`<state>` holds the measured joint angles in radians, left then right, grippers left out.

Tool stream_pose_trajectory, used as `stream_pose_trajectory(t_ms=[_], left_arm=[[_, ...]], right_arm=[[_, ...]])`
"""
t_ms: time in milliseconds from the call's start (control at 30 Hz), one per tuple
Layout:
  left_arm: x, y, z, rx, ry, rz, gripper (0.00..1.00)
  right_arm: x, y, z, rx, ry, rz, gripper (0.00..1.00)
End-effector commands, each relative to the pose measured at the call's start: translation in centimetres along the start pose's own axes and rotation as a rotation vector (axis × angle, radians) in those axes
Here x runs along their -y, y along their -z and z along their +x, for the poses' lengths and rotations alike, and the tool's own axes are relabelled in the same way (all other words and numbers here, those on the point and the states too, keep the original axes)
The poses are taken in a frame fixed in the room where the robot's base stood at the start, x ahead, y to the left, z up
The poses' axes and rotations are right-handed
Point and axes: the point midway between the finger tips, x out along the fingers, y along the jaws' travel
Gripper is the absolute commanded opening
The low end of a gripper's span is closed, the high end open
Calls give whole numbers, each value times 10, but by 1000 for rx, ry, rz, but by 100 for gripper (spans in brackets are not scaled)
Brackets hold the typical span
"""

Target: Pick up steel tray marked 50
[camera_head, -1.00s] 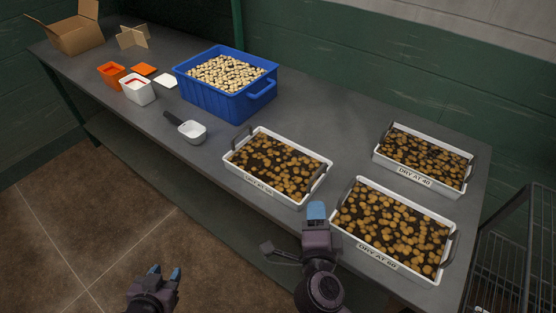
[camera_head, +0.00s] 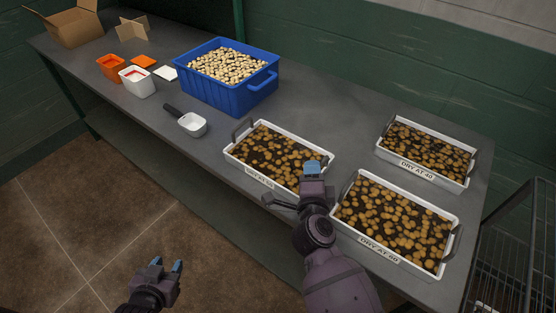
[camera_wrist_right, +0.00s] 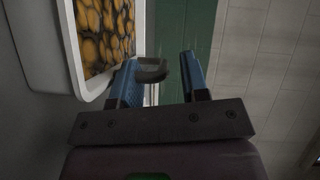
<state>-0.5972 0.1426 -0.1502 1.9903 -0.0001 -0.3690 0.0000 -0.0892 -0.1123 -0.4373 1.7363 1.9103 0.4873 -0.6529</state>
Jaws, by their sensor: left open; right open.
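The left steel tray (camera_head: 231,151) holds brown round pieces on a dark bed. Its front label is too small to read surely; the other two trays read 40 and what looks like 60. My right gripper (camera_head: 312,168) is open at this tray's right end, hiding its right handle. In the right wrist view, a dark handle end (camera_wrist_right: 152,69) shows between the open blue fingers (camera_wrist_right: 160,85), beside the white tray wall (camera_wrist_right: 98,88); the fingers are not closed on it. My left gripper (camera_head: 166,270) is open and empty, low over the floor in front of the table.
The tray marked DRY AT 40 (camera_head: 418,175) stands back right, and another labelled tray (camera_head: 383,250) stands front right, close to my right arm. A blue crate (camera_head: 215,92), a scoop (camera_head: 192,124) and small containers (camera_head: 138,84) stand left. A wire rack (camera_head: 520,255) is right.

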Motion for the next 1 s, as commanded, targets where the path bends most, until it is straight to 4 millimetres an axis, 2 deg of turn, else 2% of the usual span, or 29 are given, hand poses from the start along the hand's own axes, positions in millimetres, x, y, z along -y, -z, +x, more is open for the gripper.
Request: stream_pose_trajectory(t_ms=[100, 367, 633, 1000], left_arm=[[0, -1, 1, 0, 0, 0, 43], [0, -1, 0, 1, 0, 0, 43], [0, -4, -2, 7, 1, -1, 43], [0, -5, -2, 9, 2, -2, 43]], right_arm=[[0, 0, 7, 1, 0, 0, 41], [0, 0, 8, 1, 0, 0, 40], [0, 0, 8, 1, 0, 0, 0], [0, 0, 8, 1, 0, 0, 0]])
